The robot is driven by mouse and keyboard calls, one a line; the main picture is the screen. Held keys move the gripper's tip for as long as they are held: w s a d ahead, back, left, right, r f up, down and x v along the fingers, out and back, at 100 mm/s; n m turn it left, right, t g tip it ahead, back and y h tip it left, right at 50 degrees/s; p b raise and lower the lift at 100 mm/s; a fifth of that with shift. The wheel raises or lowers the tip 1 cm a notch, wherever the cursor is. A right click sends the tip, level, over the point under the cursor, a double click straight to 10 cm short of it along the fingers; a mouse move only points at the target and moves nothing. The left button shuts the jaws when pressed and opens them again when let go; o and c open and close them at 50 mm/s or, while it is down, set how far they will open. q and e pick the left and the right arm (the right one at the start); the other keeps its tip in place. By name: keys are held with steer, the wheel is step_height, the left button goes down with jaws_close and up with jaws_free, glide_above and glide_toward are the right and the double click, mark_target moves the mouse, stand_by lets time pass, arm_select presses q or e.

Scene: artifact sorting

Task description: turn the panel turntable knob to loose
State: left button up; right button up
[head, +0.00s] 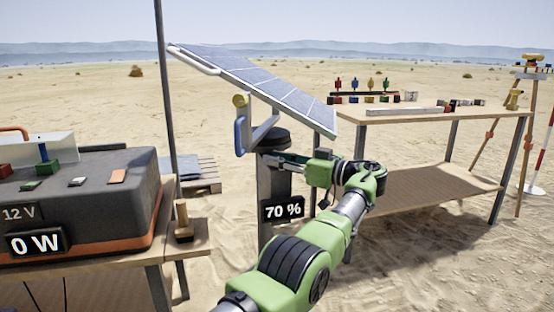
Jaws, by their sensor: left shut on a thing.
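The tilted solar panel (262,76) stands on a dark post with a round black turntable (273,139) at its top. My left gripper (280,159) reaches in from the right, just below the turntable, with its fingers pointing left across the post. It is shut on the turntable knob, which the fingers and the small size here hide. I cannot tell which way the knob is turned. A yellow knob (240,100) sits higher up, by the blue bracket (240,135), apart from the gripper. A 70 % sign (283,210) hangs on the post. My right gripper is not in view.
A wooden table (430,120) with small coloured pieces stands right of the panel. At the left, a bench bears a dark 12 V power unit (110,190) with a 0 W display (36,244). A pallet (206,172) lies behind the post. Open sand surrounds them.

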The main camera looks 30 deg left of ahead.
arm_select(q)
steer(key=shift+w+d, duration=0.1)
stand_by(0.4)
steer(key=o, duration=1)
steer(key=shift+o, duration=0.7)
steer(key=shift+d, duration=0.1)
steer(key=shift+f, duration=0.1)
steer(key=shift+w+f+m+t, duration=0.1)
steer(key=shift+w+m+t, duration=0.25)
steer(key=shift+t, duration=0.35)
steer(key=shift+s, duration=0.1)
steer(key=shift+s+m+t, duration=0.15)
steer(key=shift+m+t, duration=0.4)
steer(key=shift+t, duration=0.25)
